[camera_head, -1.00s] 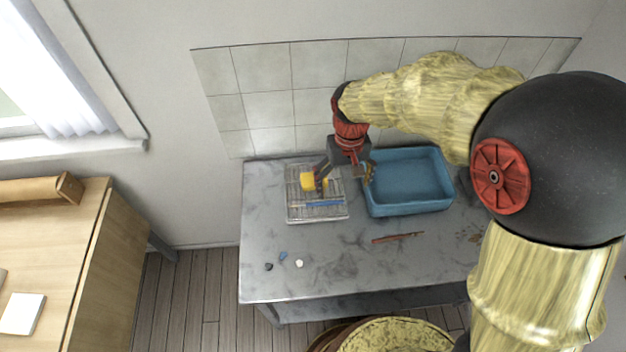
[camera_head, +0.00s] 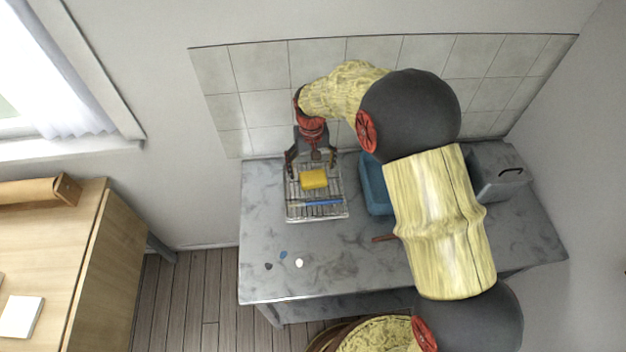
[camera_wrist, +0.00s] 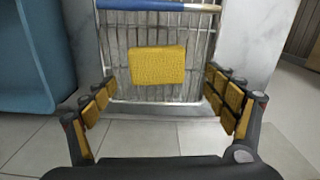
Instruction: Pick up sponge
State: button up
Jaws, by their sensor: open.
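The yellow sponge (camera_head: 314,179) lies on the wire rack (camera_head: 298,211) on the grey table. It also shows in the wrist view (camera_wrist: 158,65), centred between my fingers and farther out than their tips. My gripper (camera_head: 311,172) is open, with its fingers spread wide at the back of the rack, behind the sponge. In the wrist view my gripper (camera_wrist: 160,90) has yellow pads on both sides and holds nothing. The fingers look apart from the sponge.
A blue brush or stick (camera_head: 322,202) lies on the rack in front of the sponge. The blue basin (camera_head: 374,188) stands to the right, partly hidden by my arm. A grey box (camera_head: 497,172) is farther right. Small pebbles (camera_head: 299,263) lie at the front left. The tiled wall (camera_head: 265,108) is close behind.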

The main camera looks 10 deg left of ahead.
aim_at(313, 177)
jog(key=f, duration=0.3)
jog(key=f+b, duration=0.1)
jog(key=shift+s+d+f, duration=0.1)
jog(key=shift+d+f, duration=0.1)
jog(key=shift+d, duration=0.05)
jog(key=shift+r, duration=0.1)
jog(key=shift+c, duration=1.1)
jog(key=c, duration=0.7)
jog(key=shift+c, duration=0.2)
